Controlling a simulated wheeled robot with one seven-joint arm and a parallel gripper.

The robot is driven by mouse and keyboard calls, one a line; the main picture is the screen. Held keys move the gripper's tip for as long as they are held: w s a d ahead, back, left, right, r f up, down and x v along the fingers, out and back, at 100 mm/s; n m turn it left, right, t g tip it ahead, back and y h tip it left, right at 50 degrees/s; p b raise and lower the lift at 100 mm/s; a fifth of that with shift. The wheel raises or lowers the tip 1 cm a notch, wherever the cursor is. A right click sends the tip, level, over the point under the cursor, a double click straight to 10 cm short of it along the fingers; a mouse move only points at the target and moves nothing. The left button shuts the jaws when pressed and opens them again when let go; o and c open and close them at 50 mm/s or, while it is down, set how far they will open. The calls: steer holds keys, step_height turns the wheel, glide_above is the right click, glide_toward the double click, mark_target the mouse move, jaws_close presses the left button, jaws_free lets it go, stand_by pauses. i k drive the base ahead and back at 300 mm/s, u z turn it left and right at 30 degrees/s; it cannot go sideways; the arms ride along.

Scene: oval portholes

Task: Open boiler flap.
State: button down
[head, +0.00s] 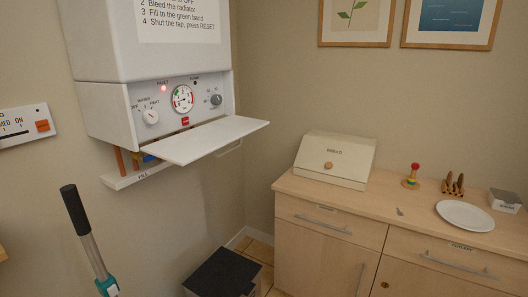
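The white boiler (105,40) hangs on the wall at the upper left. Its flap (208,140) is a white panel that sticks out roughly level below the control panel, folded down. The control panel (205,98) is uncovered, with a lit red lamp, a round gauge (182,98), two knobs and a red button (185,121). A thin handle (230,148) shows under the flap's right end. My gripper is not in view.
Pipes and a blue part (150,158) sit under the boiler above a narrow white ledge (135,178). A black-gripped pole (85,235) stands at front left. A dark-lidded bin (222,274) is below. A wooden counter (385,205) with a bread box (335,158) is at right.

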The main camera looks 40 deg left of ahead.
mark_target(182, 150)
steer(key=u, duration=0.45)
steer(key=i, duration=0.9)
steer(key=u, duration=0.65)
